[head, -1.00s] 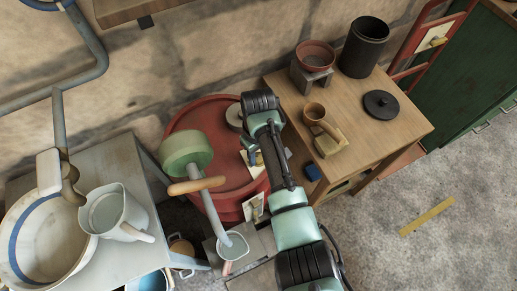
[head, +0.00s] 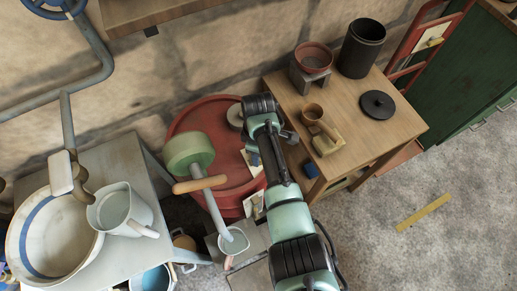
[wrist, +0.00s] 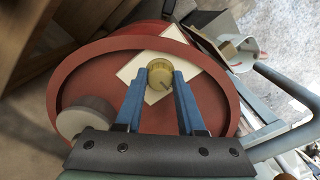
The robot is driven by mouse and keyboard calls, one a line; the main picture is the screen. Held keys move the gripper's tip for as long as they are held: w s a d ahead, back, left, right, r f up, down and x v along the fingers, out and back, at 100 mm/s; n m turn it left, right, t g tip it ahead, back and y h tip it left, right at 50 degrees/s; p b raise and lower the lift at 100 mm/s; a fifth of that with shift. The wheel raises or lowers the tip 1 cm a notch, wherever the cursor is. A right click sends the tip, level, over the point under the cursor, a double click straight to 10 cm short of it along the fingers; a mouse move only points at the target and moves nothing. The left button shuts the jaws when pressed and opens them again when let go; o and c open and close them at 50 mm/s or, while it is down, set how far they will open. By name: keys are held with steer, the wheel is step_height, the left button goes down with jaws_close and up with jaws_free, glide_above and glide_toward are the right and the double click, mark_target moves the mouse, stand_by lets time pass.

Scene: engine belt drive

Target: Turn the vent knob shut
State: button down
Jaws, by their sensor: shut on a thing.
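The vent knob (wrist: 159,74) is a round, brass-yellow knob with a dark mark on its face. It stands on a pale square plate (wrist: 133,70) on the lid of the red drum (wrist: 205,100). My gripper (wrist: 160,80) is shut on the knob, with one blue finger on each side of it. In the head view the drum (head: 184,122) stands against the wall. There my arm reaches over the drum's right side and hides the knob and most of my gripper (head: 254,160).
A grey round cap (wrist: 85,117) sits on the drum lid beside my gripper. A green-headed pump with a wooden handle (head: 199,185) stands in front of the drum. A wooden table (head: 350,120) with pots is close on the right, and a grey bench (head: 128,165) on the left.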

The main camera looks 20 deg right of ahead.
stand_by(0.4)
steer(key=c, duration=0.5)
jaws_free()
steer(key=shift+r, duration=0.1)
step_height(320, 180, up, 13)
steer(key=shift+f+p, duration=0.1)
steer(key=shift+p, duration=0.4)
